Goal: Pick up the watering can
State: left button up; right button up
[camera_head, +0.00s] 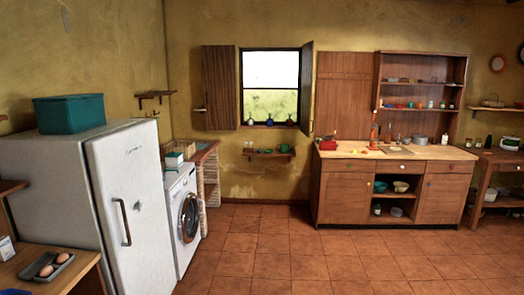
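I cannot make out a watering can for sure in the head view. Several small items are too small to identify. A green object (285,148) sits on the small wall shelf below the window. A red object (327,145) stands at the left end of the wooden counter (350,153). An orange-red upright item (374,135) stands farther right on that counter. Neither of my grippers is in view.
A white fridge (110,190) with a teal box (69,113) on top stands at left, beside a washing machine (183,215). A tray with eggs (46,266) lies on a wooden table at the lower left. The tiled floor (270,265) is clear in the middle.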

aim_at(284, 148)
jog(key=i+u, duration=0.15)
jog(key=i, duration=5.65)
jog(key=i+z, duration=0.15)
jog(key=i, duration=0.3)
jog(key=i+j+z, duration=0.15)
jog(key=i, duration=0.3)
jog(key=i+j+z, duration=0.1)
jog(key=i, duration=0.35)
jog(key=i+j+z, duration=0.15)
jog(key=i, duration=0.3)
jog(key=i+j+z, duration=0.15)
jog(key=i+j, duration=0.15)
jog(key=i, duration=0.15)
